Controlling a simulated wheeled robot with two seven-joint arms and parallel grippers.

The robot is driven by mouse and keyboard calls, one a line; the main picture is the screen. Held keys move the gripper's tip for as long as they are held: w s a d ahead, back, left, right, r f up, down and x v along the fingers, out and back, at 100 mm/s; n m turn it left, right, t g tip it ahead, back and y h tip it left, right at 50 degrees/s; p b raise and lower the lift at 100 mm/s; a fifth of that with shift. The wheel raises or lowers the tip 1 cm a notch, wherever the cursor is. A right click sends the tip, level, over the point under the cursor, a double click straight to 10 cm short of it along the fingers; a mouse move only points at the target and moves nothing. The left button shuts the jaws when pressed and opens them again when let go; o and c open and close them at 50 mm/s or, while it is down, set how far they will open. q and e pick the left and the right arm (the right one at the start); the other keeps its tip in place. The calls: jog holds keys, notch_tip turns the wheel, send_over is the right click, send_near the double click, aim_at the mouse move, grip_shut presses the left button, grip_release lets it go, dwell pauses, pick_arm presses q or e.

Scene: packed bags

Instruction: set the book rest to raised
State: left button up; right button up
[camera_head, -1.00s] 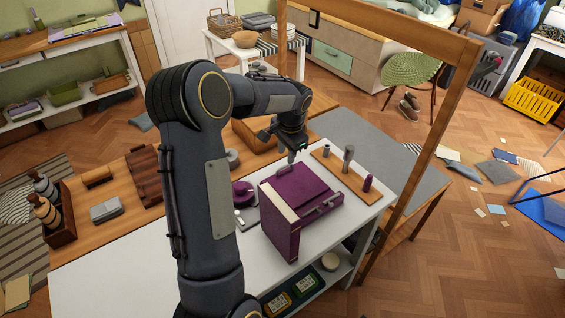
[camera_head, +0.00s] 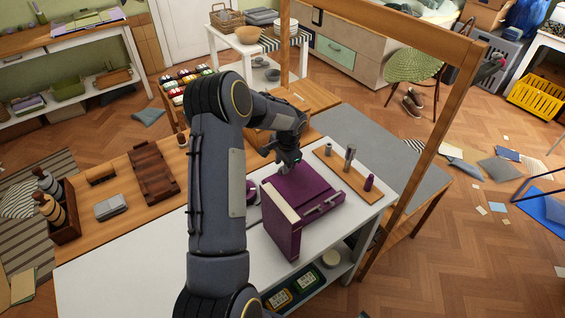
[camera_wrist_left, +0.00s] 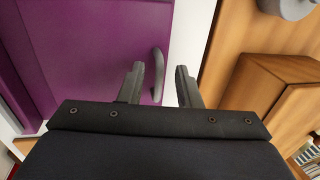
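My left gripper (camera_head: 283,168) is at the panel's far edge. In the left wrist view the purple panel (camera_wrist_left: 95,45) fills the left side, with a curved handle (camera_wrist_left: 158,72) at its edge. My left gripper's fingers (camera_wrist_left: 161,82) are apart; the handle shows in the gap, nearer the left finger, and I cannot tell whether they touch. My right gripper is not in view.
A wooden board with upright pegs (camera_head: 345,172) is right of the book rest. A wooden frame post (camera_head: 425,160) rises at the table's right. A grey case (camera_head: 112,207) and a bottle crate (camera_head: 62,228) are on the left. The white tabletop's front (camera_head: 130,275) is clear.

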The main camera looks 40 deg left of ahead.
pick_arm(q)
jog(key=shift+c, duration=0.4)
grip_shut()
jog(key=shift+d+r+b, duration=0.15)
jog(key=shift+b, duration=0.4)
jog(key=s+d+r+t+y+b, duration=0.3)
jog(key=d+r+y+b, duration=0.5)
jog(key=b, duration=1.1)
jog(key=s+d+y, duration=0.1)
jog(key=d+y, duration=0.2)
jog(key=d, duration=0.2)
jog(key=shift+r+b, duration=0.2)
jog(key=shift+b, duration=0.2)
jog(key=shift+f, duration=0.1)
